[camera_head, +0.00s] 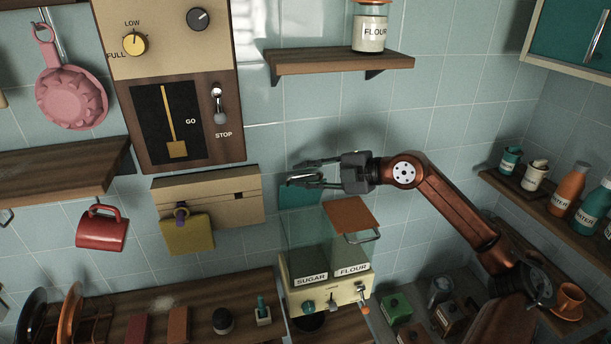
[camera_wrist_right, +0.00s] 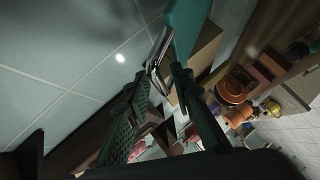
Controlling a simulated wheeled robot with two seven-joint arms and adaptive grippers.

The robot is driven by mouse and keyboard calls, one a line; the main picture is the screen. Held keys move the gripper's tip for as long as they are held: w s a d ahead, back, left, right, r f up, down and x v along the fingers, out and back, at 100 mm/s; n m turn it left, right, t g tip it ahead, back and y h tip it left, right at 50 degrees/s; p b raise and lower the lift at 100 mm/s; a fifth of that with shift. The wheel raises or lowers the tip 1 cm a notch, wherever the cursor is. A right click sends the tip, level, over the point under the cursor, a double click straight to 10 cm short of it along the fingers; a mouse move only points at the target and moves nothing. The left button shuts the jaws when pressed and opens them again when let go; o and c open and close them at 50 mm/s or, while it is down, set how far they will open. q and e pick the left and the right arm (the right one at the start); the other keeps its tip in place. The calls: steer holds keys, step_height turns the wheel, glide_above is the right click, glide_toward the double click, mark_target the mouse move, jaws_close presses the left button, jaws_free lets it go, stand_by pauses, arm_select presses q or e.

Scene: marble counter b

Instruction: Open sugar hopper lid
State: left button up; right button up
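The hopper (camera_head: 325,278) has two clear bins, labelled SUGAR and FLOUR. The teal sugar lid (camera_head: 300,197) appears swung up at the back of its bin, whose top looks uncovered. The brown flour lid (camera_head: 352,215) lies over its own bin. My right gripper (camera_head: 300,172) is at the raised teal lid, with its fingers apart. In the right wrist view the teal lid (camera_wrist_right: 188,28) and its metal handle (camera_wrist_right: 157,65) are close to the fingers. The handle is near one finger, with a gap to the other; contact is unclear. My left gripper is not in view.
A shelf (camera_head: 340,62) with a flour jar (camera_head: 370,32) is above the gripper. A beige box (camera_head: 235,200) is on the wall to the left. A bottle shelf (camera_head: 550,208) is at the right. The wall behind the gripper is close.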

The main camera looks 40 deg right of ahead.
stand_by(0.3)
steer(key=v, duration=1.2)
steer(key=shift+w+a+f, duration=0.1)
stand_by(0.3)
